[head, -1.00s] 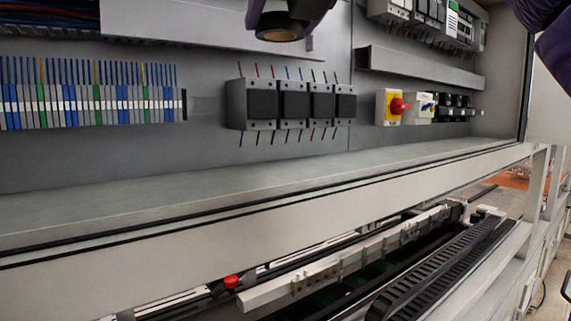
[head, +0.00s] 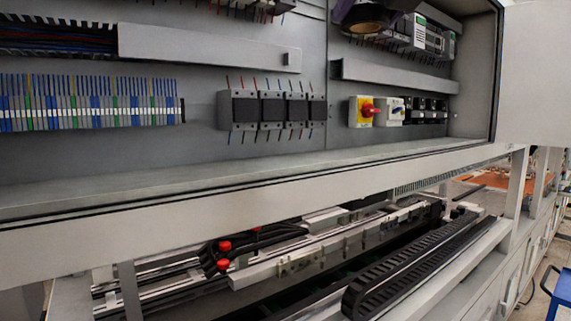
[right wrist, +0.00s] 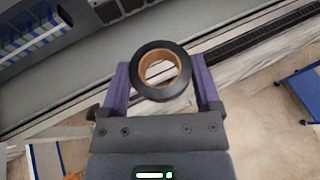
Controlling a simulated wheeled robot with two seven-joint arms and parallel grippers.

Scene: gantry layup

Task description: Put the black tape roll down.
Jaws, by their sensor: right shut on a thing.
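The black tape roll (right wrist: 163,94), a black ring with a tan core, sits between the two purple fingers of my right gripper (right wrist: 160,70) in the right wrist view. The fingers are shut on its sides. In the head view my right gripper (head: 362,10) is at the top edge, mostly cut off. The roll (head: 368,19) shows there with its tan core, held up in front of the cabinet's back panel and touching no surface that I can see. My left gripper is not in view.
A long grey ledge (head: 200,188) runs below the panel and looks clear. Black contactors (head: 270,110) and a red-and-yellow switch (head: 363,111) are on the panel. Below are rails, red knobs (head: 224,246) and a black cable chain (head: 420,265). A blue cart (head: 558,300) stands at right.

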